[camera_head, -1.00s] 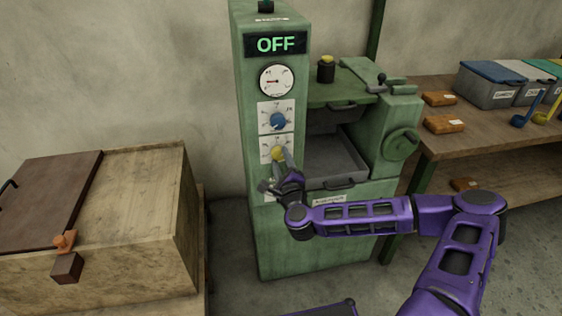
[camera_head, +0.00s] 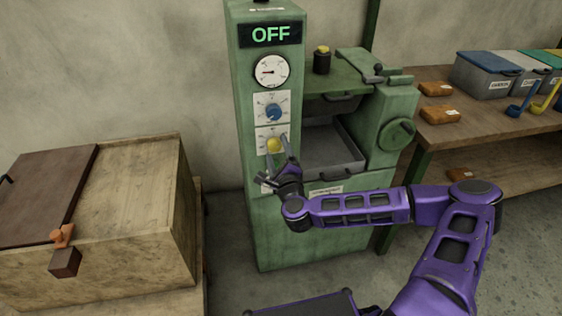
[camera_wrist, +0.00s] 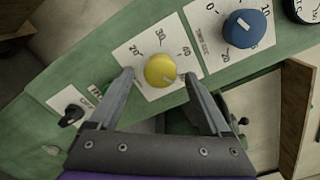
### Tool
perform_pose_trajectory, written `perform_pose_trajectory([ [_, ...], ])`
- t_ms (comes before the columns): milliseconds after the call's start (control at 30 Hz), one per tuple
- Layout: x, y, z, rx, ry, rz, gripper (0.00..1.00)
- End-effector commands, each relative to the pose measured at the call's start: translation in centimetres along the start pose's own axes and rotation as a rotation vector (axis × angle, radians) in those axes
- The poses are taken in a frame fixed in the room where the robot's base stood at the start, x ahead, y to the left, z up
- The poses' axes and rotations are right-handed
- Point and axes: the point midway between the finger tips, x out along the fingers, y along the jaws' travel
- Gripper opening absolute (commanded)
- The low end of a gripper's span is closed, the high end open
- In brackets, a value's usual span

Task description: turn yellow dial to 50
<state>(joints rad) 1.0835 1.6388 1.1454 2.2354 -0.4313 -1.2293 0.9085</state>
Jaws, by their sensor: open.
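The yellow dial (camera_head: 274,146) sits on a white scale plate on the front of the green machine, below the blue dial (camera_head: 274,112). In the wrist view the yellow dial (camera_wrist: 160,71) shows the numerals 20, 30 and 40 around its upper side. A small mark on the knob points to the lower right; the numeral there cannot be read. My gripper (camera_head: 277,149) is open, with one finger on each side of the yellow dial. The wrist view shows gaps between both fingertips and the knob, so my gripper (camera_wrist: 159,76) appears not to touch it.
The machine's display (camera_head: 271,34) reads OFF, above a round gauge (camera_head: 271,71). A dark switch (camera_wrist: 71,116) lies beside the dial plate in the wrist view. A wooden box (camera_head: 130,190) stands left; a workbench (camera_head: 470,130) with bins stands right.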

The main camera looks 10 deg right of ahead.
Motion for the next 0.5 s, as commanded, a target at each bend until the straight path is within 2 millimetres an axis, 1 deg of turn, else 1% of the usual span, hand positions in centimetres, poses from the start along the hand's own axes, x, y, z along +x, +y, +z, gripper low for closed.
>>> perform_pose_trajectory([
  [67,-0.7,0.0,0.0,0.000,-0.001,0.002,0.81],
  [167,-2.3,0.0,0.0,0.001,0.000,0.002,0.81],
  [267,-4.6,0.0,0.0,0.001,0.000,0.002,0.81],
  [500,-10.7,0.1,0.0,0.002,0.000,0.003,0.81],
])
